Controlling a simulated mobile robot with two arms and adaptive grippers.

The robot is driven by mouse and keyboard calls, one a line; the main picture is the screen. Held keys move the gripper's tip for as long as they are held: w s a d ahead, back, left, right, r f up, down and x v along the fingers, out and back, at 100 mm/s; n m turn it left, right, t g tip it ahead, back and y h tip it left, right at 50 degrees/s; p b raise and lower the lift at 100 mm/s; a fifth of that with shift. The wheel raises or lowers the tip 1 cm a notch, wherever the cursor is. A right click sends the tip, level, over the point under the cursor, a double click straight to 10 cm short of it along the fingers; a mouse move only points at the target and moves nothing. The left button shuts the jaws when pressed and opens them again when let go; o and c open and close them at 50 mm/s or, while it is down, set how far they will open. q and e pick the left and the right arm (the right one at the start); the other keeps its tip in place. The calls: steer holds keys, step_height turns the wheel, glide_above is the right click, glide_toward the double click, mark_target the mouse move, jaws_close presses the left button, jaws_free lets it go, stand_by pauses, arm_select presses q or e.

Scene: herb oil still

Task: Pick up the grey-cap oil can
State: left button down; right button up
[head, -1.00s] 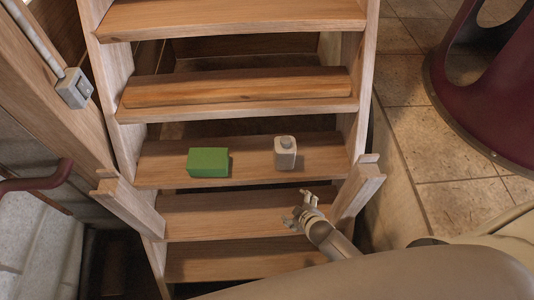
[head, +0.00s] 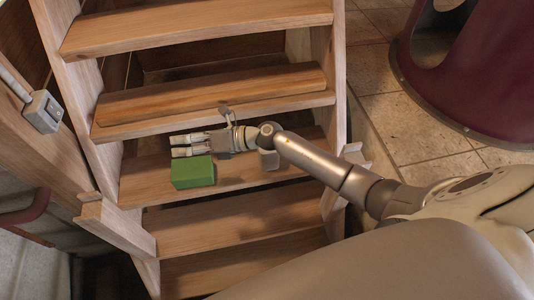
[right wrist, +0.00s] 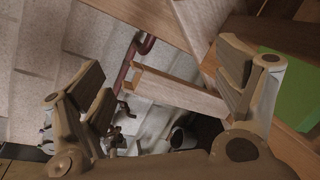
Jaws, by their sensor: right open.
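The oil can (head: 269,160) stands on a wooden stair tread, right of the green block. My right forearm and wrist pass in front of it and hide its upper part, so its cap is not visible. My right gripper (head: 174,146) is open and empty, its fingers pointing left. It is above and just behind the green block, left of the can and apart from it. In the right wrist view the open fingers (right wrist: 165,80) show nothing between them, and the can does not show. My left gripper is not in view.
The green block (head: 193,173) sits close to my right fingers; its green also shows in the right wrist view (right wrist: 287,75). Stair treads rise behind, with a loose board (head: 210,95) on the one above. A grey switch box (head: 43,111) is at left, a dark red stand (head: 465,85) at right.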

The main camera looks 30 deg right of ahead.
step_height(320, 180, down, 3)
steer(key=s+d+n+g+h, duration=0.1)
steer(key=d+n+g+h, duration=0.1)
steer(key=n+g, duration=0.3)
steer(key=n+g+h, duration=0.3)
steer(key=n+h, duration=0.4)
steer(key=h, duration=0.5)
glide_above(268, 161)
steer(key=w+d, duration=0.2)
steer(key=w, duration=0.1)
steer(key=shift+w+a+f, duration=0.1)
steer(key=shift+f, duration=0.6)
steer(key=shift+n, duration=0.3)
step_height(268, 161, down, 12)
steer(key=b, duration=0.8)
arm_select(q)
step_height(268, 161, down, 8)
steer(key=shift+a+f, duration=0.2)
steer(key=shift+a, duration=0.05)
arm_select(e)
steer(key=shift+r, duration=0.1)
steer(key=shift+c, duration=0.5)
steer(key=c, duration=1.1)
